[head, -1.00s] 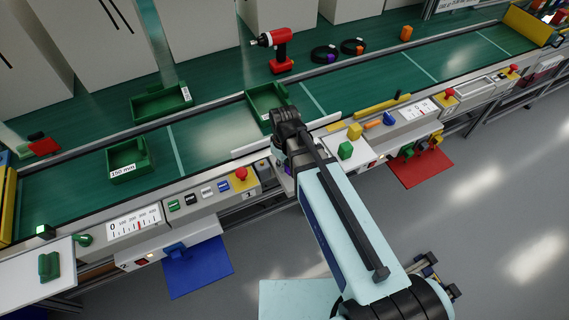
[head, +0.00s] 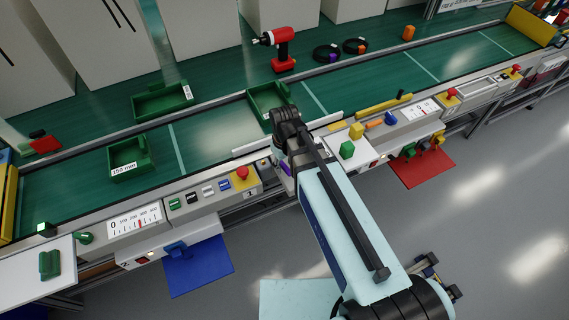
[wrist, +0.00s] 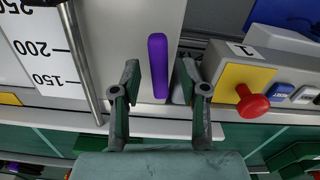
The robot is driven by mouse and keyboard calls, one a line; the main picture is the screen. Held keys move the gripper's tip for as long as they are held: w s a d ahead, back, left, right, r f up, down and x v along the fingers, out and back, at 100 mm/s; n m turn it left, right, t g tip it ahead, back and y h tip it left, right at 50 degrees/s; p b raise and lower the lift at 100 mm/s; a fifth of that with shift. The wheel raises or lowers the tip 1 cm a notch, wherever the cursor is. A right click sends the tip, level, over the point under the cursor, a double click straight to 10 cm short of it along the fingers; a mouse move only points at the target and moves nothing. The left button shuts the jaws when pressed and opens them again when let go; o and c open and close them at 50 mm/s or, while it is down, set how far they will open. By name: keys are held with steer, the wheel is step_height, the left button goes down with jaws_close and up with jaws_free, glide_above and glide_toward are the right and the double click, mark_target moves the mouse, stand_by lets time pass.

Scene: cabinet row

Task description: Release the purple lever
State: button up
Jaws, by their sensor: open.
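The purple lever (wrist: 158,68) is a slim upright bar on a light grey panel in the wrist view. My gripper (wrist: 159,80) is open, with one finger on each side of the lever. Gaps show between the lever and both fingers, so I see no contact. In the head view a small bit of the purple lever (head: 286,170) shows beside my wrist, and my arm hides most of that area. The gripper's fingers are hidden there.
A red emergency button (wrist: 252,101) on a yellow plate stands right of the fingers. A metal rod (wrist: 80,62) and a printed scale (wrist: 42,50) are on the left. Green trays (head: 130,158) lie on the conveyor (head: 215,140) behind the panel.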

mark_target(284, 166)
step_height(284, 166, up, 12)
stand_by(0.6)
stand_by(0.5)
